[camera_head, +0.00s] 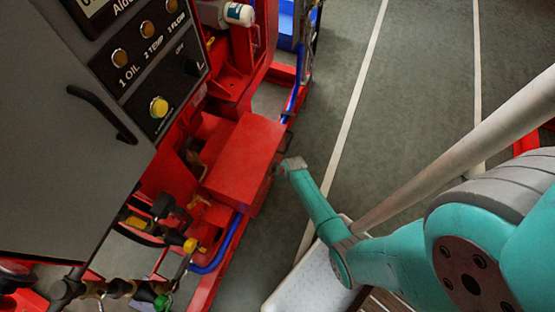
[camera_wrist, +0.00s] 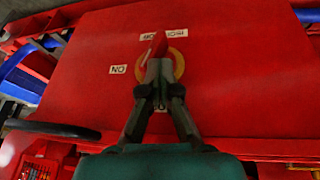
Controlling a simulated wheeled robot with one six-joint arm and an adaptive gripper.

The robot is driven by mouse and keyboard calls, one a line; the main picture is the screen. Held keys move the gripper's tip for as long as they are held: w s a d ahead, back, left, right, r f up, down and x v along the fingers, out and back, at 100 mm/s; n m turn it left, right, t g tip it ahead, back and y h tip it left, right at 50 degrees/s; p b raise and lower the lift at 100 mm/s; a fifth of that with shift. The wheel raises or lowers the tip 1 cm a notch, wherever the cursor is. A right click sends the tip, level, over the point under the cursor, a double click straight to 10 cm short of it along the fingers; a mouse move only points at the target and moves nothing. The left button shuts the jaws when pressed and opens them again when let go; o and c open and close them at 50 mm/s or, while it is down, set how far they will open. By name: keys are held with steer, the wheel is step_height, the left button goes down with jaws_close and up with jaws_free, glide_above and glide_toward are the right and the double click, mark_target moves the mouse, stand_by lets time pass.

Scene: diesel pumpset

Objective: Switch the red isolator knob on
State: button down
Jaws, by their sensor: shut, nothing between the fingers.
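The red isolator knob (camera_wrist: 159,45) shows in the wrist view on a yellow ring (camera_wrist: 179,64) on a red panel (camera_wrist: 90,60). Its visible end points up, near the upside-down OFF label (camera_wrist: 148,36); an upside-down ON label (camera_wrist: 118,69) is to the left. My gripper (camera_wrist: 160,72) is shut and empty, its tips over the lower part of the ring, hiding part of the knob. I cannot tell whether they touch it. In the head view my gripper (camera_head: 277,171) is at the right side of a red box (camera_head: 243,155); the knob is hidden there.
A grey control panel (camera_head: 60,130) with a black handle (camera_head: 101,113) stands left in the head view. Blue hose (camera_head: 225,245) runs along the red frame below the box. Open floor (camera_head: 335,80) with white lines lies to the right.

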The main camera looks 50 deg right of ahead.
steer(key=shift+w+d+r+m+g+y, duration=0.1)
steer(key=shift+d+m+g+y, duration=0.15)
steer(key=shift+y, duration=0.35)
steer(key=shift+w+d+g+y, duration=0.15)
steer(key=shift+d+y, duration=0.15)
steer(key=shift+y, duration=0.3)
steer(key=shift+w+d+r+m+g+y, duration=0.1)
steer(key=shift+d+m+g+y, duration=0.15)
steer(key=shift+y, duration=0.35)
steer(key=shift+w+d+f, duration=0.2)
steer(key=shift+d+f, duration=0.1)
steer(key=shift+d, duration=0.3)
steer(key=shift+w+d+f, duration=0.15)
steer(key=shift+d+f, duration=0.1)
steer(key=shift+d, duration=0.3)
steer(key=shift+d+f, duration=0.1)
steer(key=shift+r, duration=0.2)
